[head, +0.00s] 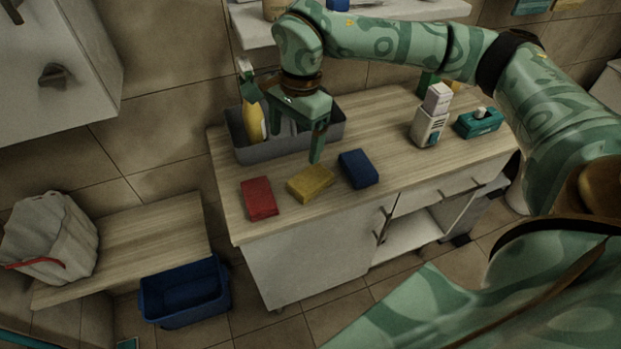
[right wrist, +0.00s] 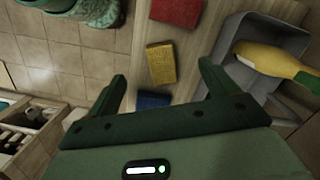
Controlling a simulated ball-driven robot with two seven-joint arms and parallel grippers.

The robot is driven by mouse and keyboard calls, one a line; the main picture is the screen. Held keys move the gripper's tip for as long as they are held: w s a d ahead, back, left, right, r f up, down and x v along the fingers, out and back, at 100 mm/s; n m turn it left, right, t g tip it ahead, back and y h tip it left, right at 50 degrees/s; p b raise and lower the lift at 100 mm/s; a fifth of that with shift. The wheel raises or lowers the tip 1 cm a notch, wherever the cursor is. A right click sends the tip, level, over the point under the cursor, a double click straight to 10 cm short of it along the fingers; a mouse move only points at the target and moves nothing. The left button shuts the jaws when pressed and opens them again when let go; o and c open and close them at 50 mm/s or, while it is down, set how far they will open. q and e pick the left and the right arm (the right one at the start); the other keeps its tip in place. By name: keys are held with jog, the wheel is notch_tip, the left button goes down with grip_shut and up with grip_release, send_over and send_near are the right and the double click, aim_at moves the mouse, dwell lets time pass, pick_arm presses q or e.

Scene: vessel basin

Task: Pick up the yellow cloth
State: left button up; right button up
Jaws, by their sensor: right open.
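The yellow cloth (head: 311,183) is a folded block lying on the wooden counter, between a red cloth (head: 258,198) and a blue cloth (head: 358,168). My right gripper (head: 318,148) is open and empty, above the counter just behind the yellow cloth and near the grey basin. In the right wrist view the yellow cloth (right wrist: 161,64) lies ahead of the open fingers (right wrist: 160,88), apart from them. The blue cloth (right wrist: 153,100) shows between the fingers, partly hidden by the gripper, and the red cloth (right wrist: 177,11) is farther off. My left gripper is not in view.
The grey basin (head: 244,143) holds a yellow bottle (head: 254,120) behind the cloths. A white dispenser (head: 430,122) and a teal box (head: 479,122) stand to the right. A blue bin (head: 184,292) is on the floor and a fabric bag (head: 52,238) sits on the lower bench.

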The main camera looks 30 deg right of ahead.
jog(key=d+h, duration=0.1)
jog(key=d, duration=0.3)
jog(key=b, duration=0.3)
send_over(312, 177)
jog(key=shift+m, duration=0.3)
jog(key=f, duration=0.8)
jog(key=shift+s+a+f, duration=0.15)
jog(key=shift+a+f, duration=0.15)
jog(key=shift+f, duration=0.1)
jog(key=f, duration=0.2)
jog(key=f+b, duration=0.1)
jog(key=f, duration=0.1)
jog(key=f+b, duration=0.1)
jog(key=f, duration=0.1)
jog(key=shift+w+d+f, duration=0.15)
jog(key=shift+w+d, duration=0.05)
jog(key=shift+d, duration=0.05)
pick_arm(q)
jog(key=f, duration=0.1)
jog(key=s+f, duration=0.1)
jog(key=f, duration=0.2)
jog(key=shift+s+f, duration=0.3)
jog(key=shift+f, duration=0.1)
pick_arm(e)
jog(key=c, duration=1.1)
jog(key=shift+c, duration=0.2)
